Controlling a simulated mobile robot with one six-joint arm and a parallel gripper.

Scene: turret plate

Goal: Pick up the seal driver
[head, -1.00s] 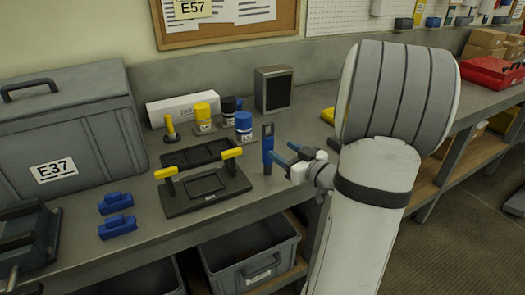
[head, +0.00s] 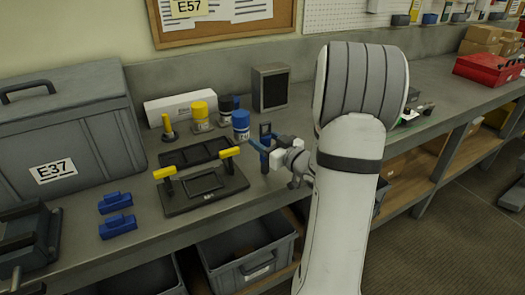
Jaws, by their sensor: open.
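A slim upright blue tool with a dark upper part (head: 265,131) stands on the grey workbench, right of the black plate with yellow handles. I take it to be the seal driver, but no label shows. My gripper (head: 267,147) is open, coming from the right with its blue-tipped fingers at the tool's middle. The fingers overlap the tool in the picture and appear to lie on either side of it. I cannot tell whether they touch it. Part of the tool is hidden behind the fingers.
Close by are the black plate (head: 207,199) with yellow handles, a blue-lidded jar (head: 241,126), a yellow-capped jar (head: 200,117) and a dark speaker-like box (head: 271,88). Two blue blocks (head: 117,225) and a grey case (head: 70,130) are left. A bin (head: 250,250) sits below.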

